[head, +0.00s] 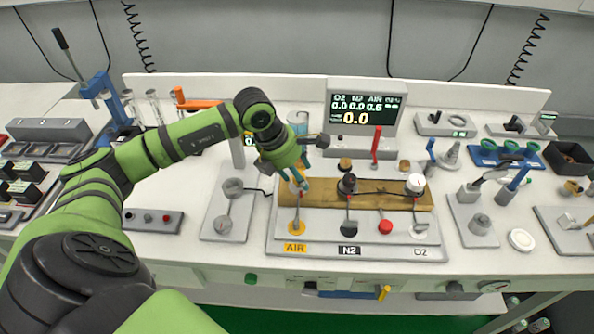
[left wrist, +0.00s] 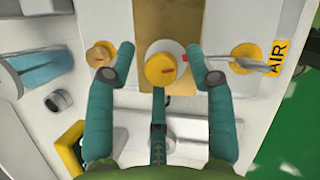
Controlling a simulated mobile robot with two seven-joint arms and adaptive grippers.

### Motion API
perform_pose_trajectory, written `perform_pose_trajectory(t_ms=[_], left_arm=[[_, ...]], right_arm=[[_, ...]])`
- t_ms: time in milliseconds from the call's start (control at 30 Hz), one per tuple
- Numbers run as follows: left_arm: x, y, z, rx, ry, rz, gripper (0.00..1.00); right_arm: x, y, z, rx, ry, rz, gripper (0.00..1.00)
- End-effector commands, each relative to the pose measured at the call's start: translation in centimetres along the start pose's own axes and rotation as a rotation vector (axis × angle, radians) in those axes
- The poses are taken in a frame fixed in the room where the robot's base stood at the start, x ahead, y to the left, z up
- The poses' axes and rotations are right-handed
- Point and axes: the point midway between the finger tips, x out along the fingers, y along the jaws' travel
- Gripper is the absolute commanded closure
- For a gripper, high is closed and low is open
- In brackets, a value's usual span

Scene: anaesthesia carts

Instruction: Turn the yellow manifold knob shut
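The yellow manifold knob (left wrist: 163,71) is round, with a small red mark, and sits over the wooden board in the left wrist view. My left gripper (left wrist: 161,52) is open, with one teal finger on each side of the knob. A gap shows on the knob's left; its right side is close to the other finger, and contact cannot be told. In the head view my left gripper (head: 297,183) is over the left end of the manifold (head: 318,190), largely hiding the knob. A yellow disc (head: 297,228) sits in front, by the AIR label (head: 295,247). My right gripper is not in view.
A black knob (head: 347,184) and a white knob (head: 415,184) stand further right on the board. A red lever (head: 376,145) rises behind. A gauge display (head: 358,112) stands at the back. A grey flow block (head: 226,212) is to the left.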

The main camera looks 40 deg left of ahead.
Motion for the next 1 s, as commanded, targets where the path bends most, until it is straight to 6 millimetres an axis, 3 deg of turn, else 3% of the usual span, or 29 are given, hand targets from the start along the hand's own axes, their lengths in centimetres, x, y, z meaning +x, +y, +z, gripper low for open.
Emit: perform_pose_trajectory(t_ms=[33,100,133,400,700,1000], left_arm=[[0.0,0.0,0.0,0.000,0.000,0.000,0.66],[0.0,0.0,0.0,0.000,0.000,-0.001,0.94],[0.0,-0.1,0.0,0.000,-0.001,-0.001,0.98],[0.0,-0.1,0.2,0.004,-0.006,-0.004,0.99],[0.2,0.0,0.3,0.190,-0.012,-0.079,0.99],[-0.1,-0.1,0.4,0.264,-0.014,-0.113,0.99]], right_arm=[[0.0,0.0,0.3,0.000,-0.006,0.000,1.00],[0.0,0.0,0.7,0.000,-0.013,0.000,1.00],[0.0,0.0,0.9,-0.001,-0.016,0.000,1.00],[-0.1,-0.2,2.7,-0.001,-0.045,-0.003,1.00],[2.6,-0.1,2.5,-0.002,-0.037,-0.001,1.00],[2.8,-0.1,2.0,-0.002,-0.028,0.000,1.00]])
